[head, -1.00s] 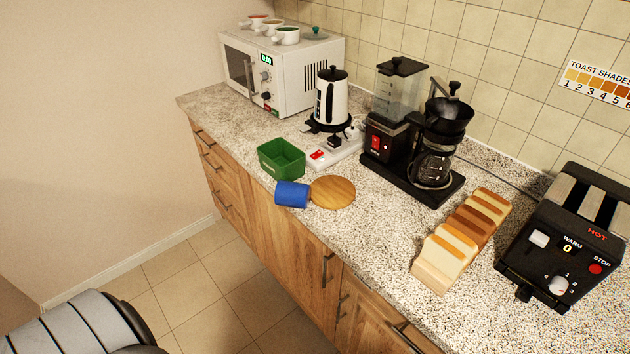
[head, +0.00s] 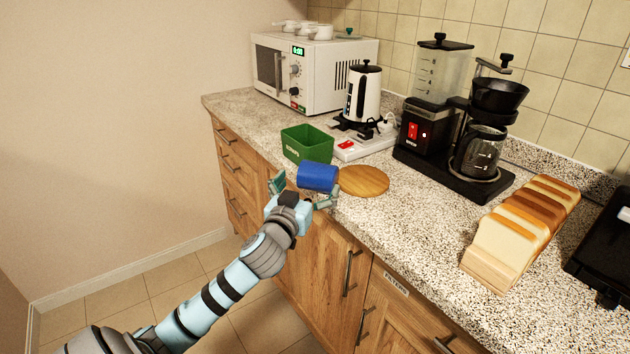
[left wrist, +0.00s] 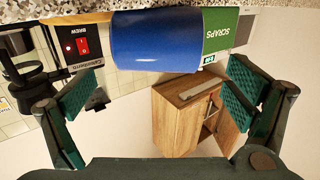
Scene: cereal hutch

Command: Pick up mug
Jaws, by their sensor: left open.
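The blue mug (head: 318,177) lies on its side at the front edge of the counter, between the green box and the round wooden board. No handle shows. My left gripper (head: 304,190) is open just in front of the mug, with one finger to its left and the other to its right. In the left wrist view the mug (left wrist: 158,40) is large and lies ahead of the spread fingers (left wrist: 160,100), not between their pads. My right gripper is not in view.
The green box (head: 306,145) stands close to the left of the mug. The round wooden board (head: 363,181) lies close to its right. A power strip (head: 362,146) with a kettle (head: 363,93) is behind. A coffee maker (head: 485,150) and sliced bread (head: 520,235) stand farther right.

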